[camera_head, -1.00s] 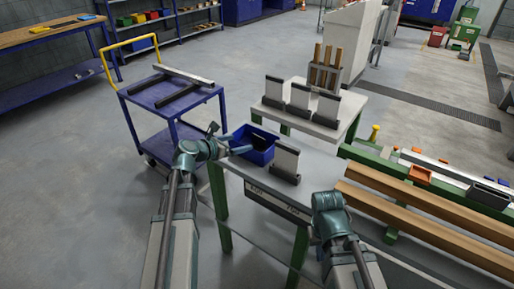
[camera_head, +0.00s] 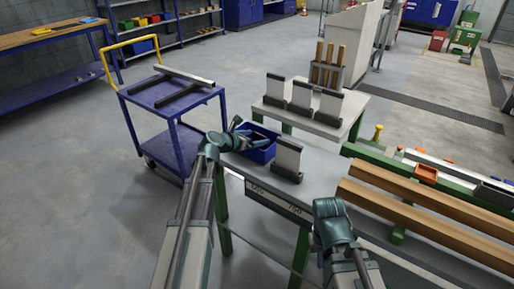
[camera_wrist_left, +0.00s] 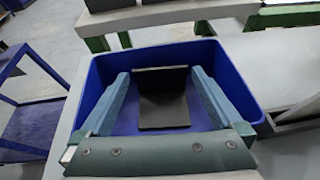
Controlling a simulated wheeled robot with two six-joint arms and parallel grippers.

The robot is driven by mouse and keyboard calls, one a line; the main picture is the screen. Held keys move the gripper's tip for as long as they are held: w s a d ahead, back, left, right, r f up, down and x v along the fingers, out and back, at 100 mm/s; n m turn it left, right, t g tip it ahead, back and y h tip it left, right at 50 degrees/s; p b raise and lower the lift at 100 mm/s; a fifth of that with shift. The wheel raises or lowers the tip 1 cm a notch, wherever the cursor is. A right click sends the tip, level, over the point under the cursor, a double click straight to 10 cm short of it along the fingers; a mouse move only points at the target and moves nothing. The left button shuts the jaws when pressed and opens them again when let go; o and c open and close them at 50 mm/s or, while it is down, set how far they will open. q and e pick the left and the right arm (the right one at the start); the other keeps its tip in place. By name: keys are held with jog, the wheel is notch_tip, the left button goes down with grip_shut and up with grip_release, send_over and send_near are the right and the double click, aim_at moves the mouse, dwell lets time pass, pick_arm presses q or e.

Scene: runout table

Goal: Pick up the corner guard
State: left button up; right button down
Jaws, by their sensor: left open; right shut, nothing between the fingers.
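The corner guard appears to be the dark, angled piece (camera_wrist_left: 163,98) lying inside the blue bin (camera_wrist_left: 250,101) in the left wrist view. The blue bin also shows on the table in the head view (camera_head: 262,154); its contents are mostly hidden there by my gripper. My left gripper (camera_head: 243,130) is over the bin. In the left wrist view its open fingers (camera_wrist_left: 160,88) stand on either side of the dark piece, with gaps visible, so it is not gripped. My right gripper (camera_head: 328,207) is shut and empty above the table's front edge, its fingertips hard to see.
Several similar plates (camera_head: 301,95) stand on the table behind. A blue trolley (camera_head: 170,92) with dark bars is at left. Wooden beams (camera_head: 430,219) lie at right.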

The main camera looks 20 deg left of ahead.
pick_arm(q)
jog(key=shift+w+d+f, duration=0.2)
jog(key=shift+w+f, duration=0.05)
jog(key=shift+w, duration=0.25)
jog(key=c, duration=1.1)
jog(key=shift+r, duration=0.1)
notch_tip(320, 180, up, 10)
jog(key=p, duration=1)
